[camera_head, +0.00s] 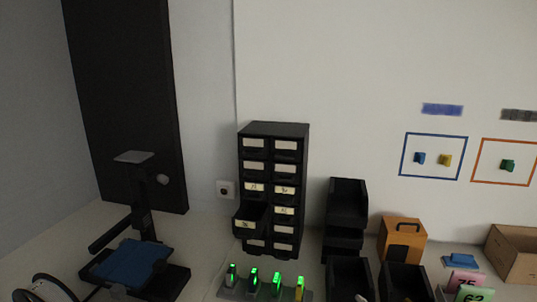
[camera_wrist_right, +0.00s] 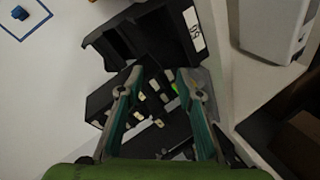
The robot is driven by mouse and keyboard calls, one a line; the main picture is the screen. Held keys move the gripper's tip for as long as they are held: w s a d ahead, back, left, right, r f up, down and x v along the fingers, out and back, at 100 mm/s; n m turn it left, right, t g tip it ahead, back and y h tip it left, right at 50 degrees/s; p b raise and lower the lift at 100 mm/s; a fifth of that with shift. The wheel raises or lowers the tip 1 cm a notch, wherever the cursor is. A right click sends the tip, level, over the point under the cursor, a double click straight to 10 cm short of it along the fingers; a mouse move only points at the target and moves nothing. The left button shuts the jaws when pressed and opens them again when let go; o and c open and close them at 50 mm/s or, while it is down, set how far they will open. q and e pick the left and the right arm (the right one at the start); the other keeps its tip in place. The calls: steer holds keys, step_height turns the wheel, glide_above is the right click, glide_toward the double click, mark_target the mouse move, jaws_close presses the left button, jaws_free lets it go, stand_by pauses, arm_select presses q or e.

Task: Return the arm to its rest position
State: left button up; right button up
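My right gripper (camera_wrist_right: 158,75) shows in the right wrist view with two teal fingers spread apart. I see nothing held between them. Beyond the fingertips is a black bin or drawer with a white label (camera_wrist_right: 196,30). Below it, partly behind the fingers, is a dark unit with several pale labels (camera_wrist_right: 140,115) and a green glow. I cannot tell if the fingers touch any of it. Neither gripper can be made out in the head view.
A black drawer cabinet (camera_head: 273,129) has one drawer (camera_head: 249,222) pulled out. Black bins (camera_head: 347,205), a charging rack with green lights (camera_head: 262,292), an orange case (camera_head: 402,240) and a cardboard box (camera_head: 520,245) stand along the bench. A black stand with a blue plate (camera_head: 130,264) is at left.

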steer(key=s+d+f+m+g, duration=0.1)
steer(key=s+f+m+g, duration=0.45)
steer(key=s+f, duration=0.5)
steer(key=s+d+f+m+g, duration=0.1)
steer(key=s+f+m+g, duration=0.45)
steer(key=s, duration=0.85)
step_height(320, 180, down, 30)
steer(key=s+n+g, duration=0.1)
steer(key=s+n, duration=0.1)
steer(key=s+d+f+g, duration=0.1)
steer(key=s+d+f, duration=0.2)
steer(key=s+f, duration=1.2)
steer(key=shift+s, duration=0.8)
steer(key=shift+a, duration=0.1)
